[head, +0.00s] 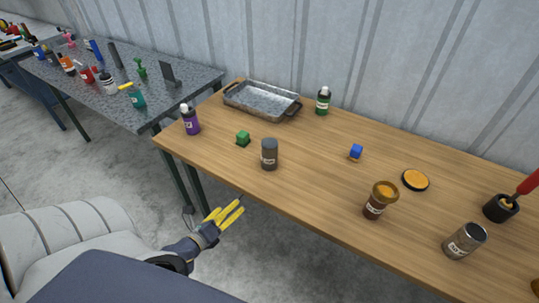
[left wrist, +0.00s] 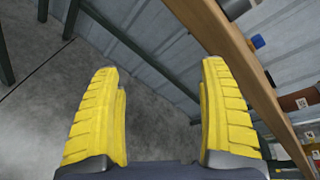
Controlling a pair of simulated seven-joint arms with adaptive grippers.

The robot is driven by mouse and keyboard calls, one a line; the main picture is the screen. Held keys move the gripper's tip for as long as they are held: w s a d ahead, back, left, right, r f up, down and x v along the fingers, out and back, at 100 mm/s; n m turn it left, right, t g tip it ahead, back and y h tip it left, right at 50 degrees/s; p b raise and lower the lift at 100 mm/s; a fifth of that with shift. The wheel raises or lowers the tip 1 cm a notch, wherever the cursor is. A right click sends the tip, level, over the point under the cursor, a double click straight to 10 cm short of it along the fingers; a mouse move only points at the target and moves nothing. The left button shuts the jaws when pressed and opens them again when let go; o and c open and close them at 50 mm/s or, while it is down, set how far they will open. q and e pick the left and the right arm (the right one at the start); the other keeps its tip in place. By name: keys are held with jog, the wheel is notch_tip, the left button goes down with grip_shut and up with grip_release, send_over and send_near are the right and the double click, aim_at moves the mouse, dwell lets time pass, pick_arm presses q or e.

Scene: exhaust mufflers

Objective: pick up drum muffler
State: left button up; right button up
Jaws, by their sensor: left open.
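A dark grey upright cylinder with a pale label (head: 269,154) stands near the front edge of the wooden table, left of its middle. I cannot tell for sure which of the two is the drum muffler. My left gripper (head: 232,207) has yellow fingers. It is open and empty in front of the table's edge, below and left of the dark grey cylinder, apart from it.
A grey table (head: 190,80) stands left.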

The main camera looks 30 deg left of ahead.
aim_at(264, 157)
pick_arm(q)
jog(key=w+d+r+m+t+h, duration=0.1)
jog(key=d+r+m, duration=0.1)
jog(key=r+m, duration=0.35)
jog(key=w+d+r+m+t, duration=0.1)
jog(key=d+r+m+t, duration=0.1)
jog(key=r, duration=0.6)
jog(key=w+m, duration=0.1)
jog(key=w, duration=0.3)
jog(key=w+m, duration=0.1)
jog(key=w, duration=0.3)
jog(key=w+m, duration=0.1)
jog(key=w, duration=0.3)
jog(key=shift+d+r, duration=0.1)
jog(key=shift+r, duration=0.15)
jog(key=w, duration=0.3)
jog(key=shift+w+r, duration=0.1)
jog(key=shift+r, duration=0.1)
jog(key=shift+w+d, duration=0.1)
jog(key=shift+w, duration=0.9)
jog(key=c, duration=1.3)
jog(key=shift+r, duration=0.15)
